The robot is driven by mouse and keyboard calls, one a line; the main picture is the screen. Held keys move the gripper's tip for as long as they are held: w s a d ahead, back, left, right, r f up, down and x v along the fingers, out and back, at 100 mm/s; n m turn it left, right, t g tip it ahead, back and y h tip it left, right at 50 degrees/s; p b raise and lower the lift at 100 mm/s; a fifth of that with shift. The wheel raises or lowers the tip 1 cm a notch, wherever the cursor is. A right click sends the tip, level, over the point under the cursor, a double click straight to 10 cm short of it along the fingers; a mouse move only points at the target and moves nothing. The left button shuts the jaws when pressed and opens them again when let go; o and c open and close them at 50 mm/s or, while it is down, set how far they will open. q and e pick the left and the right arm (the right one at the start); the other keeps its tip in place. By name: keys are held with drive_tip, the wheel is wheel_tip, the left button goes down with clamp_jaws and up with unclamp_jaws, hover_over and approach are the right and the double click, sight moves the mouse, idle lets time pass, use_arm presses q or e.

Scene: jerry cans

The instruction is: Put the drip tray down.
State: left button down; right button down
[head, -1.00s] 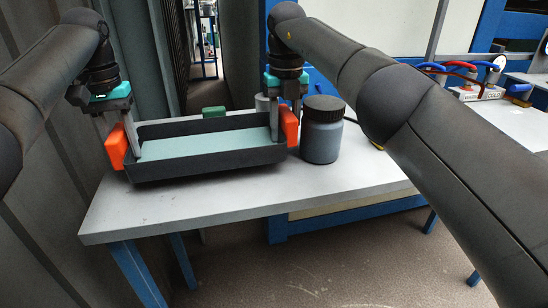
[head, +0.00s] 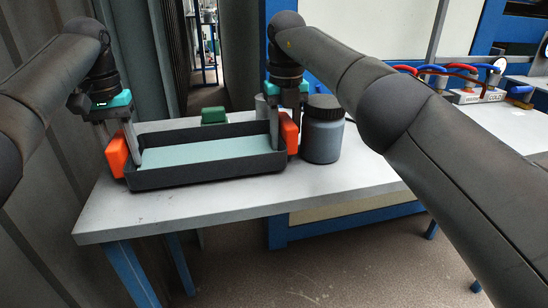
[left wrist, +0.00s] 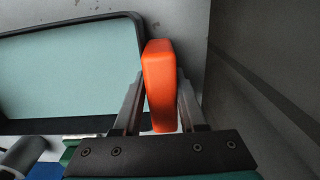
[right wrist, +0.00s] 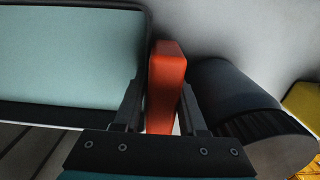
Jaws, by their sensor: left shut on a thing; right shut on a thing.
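The drip tray (head: 210,176) is dark grey with a pale green inside and an orange handle at each end. It is level over the white table and looks to be on its top or very close above it; I cannot tell whether it touches. My left gripper (head: 127,152) is shut on the left orange handle (left wrist: 158,85). My right gripper (head: 282,135) is shut on the right orange handle (right wrist: 165,85). The tray also shows in the left wrist view (left wrist: 70,70) and the right wrist view (right wrist: 70,60).
A dark-lidded grey jar (head: 322,138) stands close beside the right handle. The white table (head: 180,213) is clear in front. A grey wall rises close at left.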

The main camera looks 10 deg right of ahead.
use_arm(q)
drive_tip(key=shift+s+a+f, duration=0.1)
drive_tip(key=shift+a+f, duration=0.05)
drive_tip(key=shift+f, duration=0.1)
use_arm(e)
drive_tip(key=shift+f, duration=0.3)
